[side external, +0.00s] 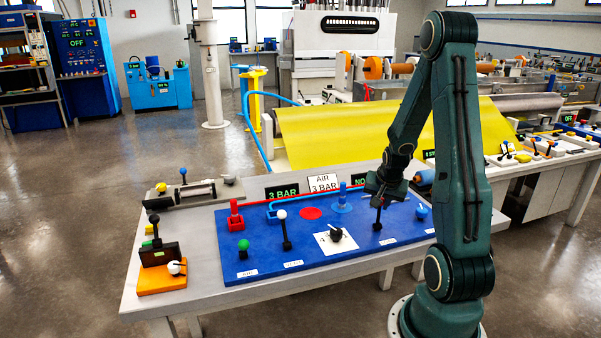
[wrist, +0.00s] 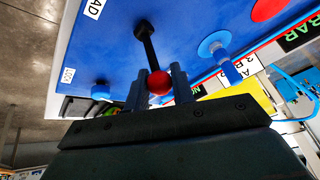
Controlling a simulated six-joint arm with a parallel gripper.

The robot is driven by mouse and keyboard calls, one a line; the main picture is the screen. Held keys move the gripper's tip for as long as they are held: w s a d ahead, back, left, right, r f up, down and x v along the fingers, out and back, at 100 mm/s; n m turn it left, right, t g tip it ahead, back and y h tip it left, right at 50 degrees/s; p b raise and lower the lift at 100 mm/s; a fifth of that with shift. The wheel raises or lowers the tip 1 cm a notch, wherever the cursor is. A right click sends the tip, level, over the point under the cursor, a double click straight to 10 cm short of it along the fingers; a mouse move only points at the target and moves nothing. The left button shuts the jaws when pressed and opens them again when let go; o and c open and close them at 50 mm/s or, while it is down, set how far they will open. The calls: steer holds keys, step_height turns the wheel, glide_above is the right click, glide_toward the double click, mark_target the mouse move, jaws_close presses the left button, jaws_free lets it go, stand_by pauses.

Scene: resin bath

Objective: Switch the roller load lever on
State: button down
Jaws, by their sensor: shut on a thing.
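A black lever (side external: 377,217) stands on the blue panel (side external: 262,262), right of the white plate with a black knob. In the wrist view, its black shaft (wrist: 148,48) ends in a red ball (wrist: 160,83). In the side view the gripper hides the ball.
A white-topped lever (side external: 283,228), a green knob (side external: 243,244), a red plunger (side external: 235,215) and blue knobs (side external: 342,200) share the panel. An orange block (side external: 162,280) sits left of it. Displays (side external: 282,192) line the back edge.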

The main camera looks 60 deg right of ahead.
steer(key=shift+s+a+f+t+h, duration=0.1)
steer(key=shift+s+a+t+h, duration=0.65)
steer(key=shift+t+h, duration=0.2)
steer(key=c, duration=1.2)
jaws_free()
steer(key=shift+r, duration=0.2)
step_height(320, 180, up, 20)
steer(key=shift+f, duration=0.2)
